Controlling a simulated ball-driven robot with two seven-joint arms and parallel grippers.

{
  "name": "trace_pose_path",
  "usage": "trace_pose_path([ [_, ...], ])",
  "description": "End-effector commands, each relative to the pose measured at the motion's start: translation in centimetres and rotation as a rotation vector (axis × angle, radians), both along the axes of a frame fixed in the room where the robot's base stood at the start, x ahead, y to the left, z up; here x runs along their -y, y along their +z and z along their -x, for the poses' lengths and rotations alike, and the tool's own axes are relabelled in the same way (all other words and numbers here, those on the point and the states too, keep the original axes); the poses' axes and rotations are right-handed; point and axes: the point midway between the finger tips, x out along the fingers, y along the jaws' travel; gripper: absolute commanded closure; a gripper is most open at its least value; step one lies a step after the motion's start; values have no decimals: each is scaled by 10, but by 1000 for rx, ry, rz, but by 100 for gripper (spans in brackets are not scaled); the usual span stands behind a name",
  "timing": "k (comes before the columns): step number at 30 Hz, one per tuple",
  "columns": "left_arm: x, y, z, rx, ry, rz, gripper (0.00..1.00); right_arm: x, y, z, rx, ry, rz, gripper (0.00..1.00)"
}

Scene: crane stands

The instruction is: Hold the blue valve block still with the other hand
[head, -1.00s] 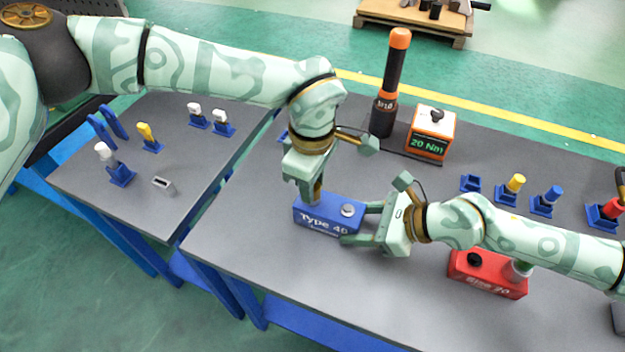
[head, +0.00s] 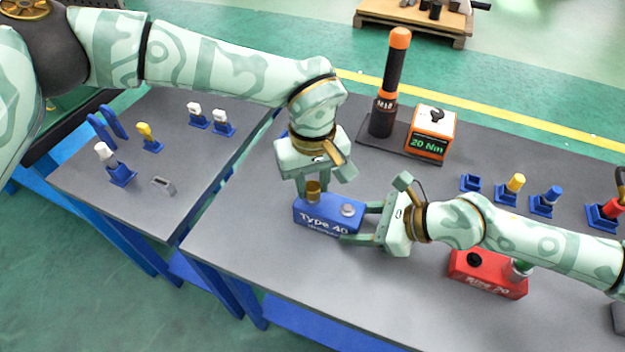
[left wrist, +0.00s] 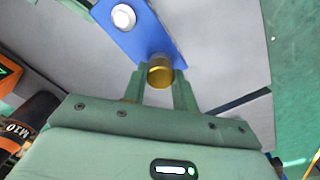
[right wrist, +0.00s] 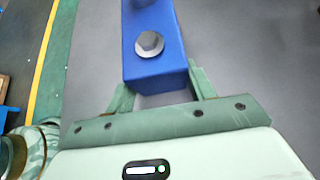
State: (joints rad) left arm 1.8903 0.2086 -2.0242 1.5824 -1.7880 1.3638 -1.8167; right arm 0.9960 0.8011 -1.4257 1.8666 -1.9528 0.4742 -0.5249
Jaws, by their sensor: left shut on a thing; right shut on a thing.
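The blue valve block (head: 328,222), marked "Type 40", sits on the dark grey table. It has a silver hex fitting (head: 348,210) on its right top and a gold cylindrical cap (head: 313,189) on its left top. My left gripper (head: 313,186) comes down from above and is shut on the gold cap, which shows between its fingers in the left wrist view (left wrist: 160,73). My right gripper (head: 366,224) reaches in from the right, shut on the right end of the blue valve block, one finger on each side. The right wrist view shows the block (right wrist: 155,65) between the fingers.
A red valve block (head: 487,274) stands right, partly under my right arm. Behind are an orange-topped black tool (head: 391,85) and a "20 Nm" box (head: 431,133). Small blue holders (head: 546,202) stand at right; others are on the left table (head: 100,190). The front table is clear.

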Motion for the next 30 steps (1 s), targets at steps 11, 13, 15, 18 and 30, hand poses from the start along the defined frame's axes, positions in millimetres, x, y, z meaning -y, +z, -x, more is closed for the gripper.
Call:
trace_pose_path([
  [11,0,0,0,0,-346,1,100,-1,1,0,1,1,-2,76],
  [13,0,0,0,0,-417,1,100,-1,1,0,1,1,-2,76],
  [15,0,0,0,0,-448,2,100,-1,1,0,1,1,-2,76],
  [18,0,0,0,0,-451,2,100,-1,1,0,1,1,-2,76],
  [30,0,0,0,-1,-820,1,100,-1,1,0,1,1,-2,76],
])
